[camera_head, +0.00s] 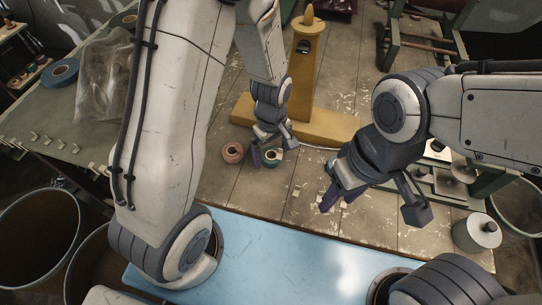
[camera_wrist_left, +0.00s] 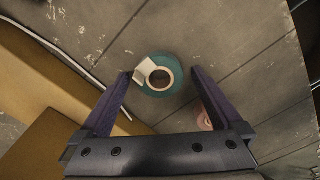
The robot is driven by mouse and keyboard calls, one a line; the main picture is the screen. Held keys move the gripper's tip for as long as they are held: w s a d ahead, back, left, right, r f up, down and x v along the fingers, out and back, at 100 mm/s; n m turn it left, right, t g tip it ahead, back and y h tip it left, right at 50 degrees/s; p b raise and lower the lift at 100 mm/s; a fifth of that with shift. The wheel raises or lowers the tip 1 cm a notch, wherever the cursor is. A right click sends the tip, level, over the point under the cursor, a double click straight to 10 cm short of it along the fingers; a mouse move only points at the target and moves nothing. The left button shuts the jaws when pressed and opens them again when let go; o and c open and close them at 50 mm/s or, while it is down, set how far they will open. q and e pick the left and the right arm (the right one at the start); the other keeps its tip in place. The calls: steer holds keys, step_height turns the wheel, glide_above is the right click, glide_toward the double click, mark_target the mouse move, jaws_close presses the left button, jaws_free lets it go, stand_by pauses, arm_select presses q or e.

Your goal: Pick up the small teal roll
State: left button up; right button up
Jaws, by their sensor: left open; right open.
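The small teal roll (camera_head: 271,158) lies flat on the worn tabletop. In the left wrist view the teal roll (camera_wrist_left: 160,77) sits ahead of and between my fingertips, with a pale tape end at its left. My left gripper (camera_head: 270,153) is open above it; in the wrist view the left gripper (camera_wrist_left: 163,75) has its fingers spread wide and nothing between them. In the head view a finger partly hides the roll. My right gripper (camera_head: 372,208) is open and empty, over the table to the right.
A pinkish roll (camera_head: 233,152) lies close beside the teal one; it is partly hidden by a finger in the wrist view (camera_wrist_left: 204,118). A yellow stand (camera_head: 305,75) with a wide base is behind. A grey cylinder (camera_head: 477,232) stands at the right.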

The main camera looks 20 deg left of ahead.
arm_select(q)
steer(key=shift+f, duration=0.2)
steer(key=c, duration=1.3)
steer(key=shift+c, duration=0.2)
steer(key=shift+r, duration=0.2)
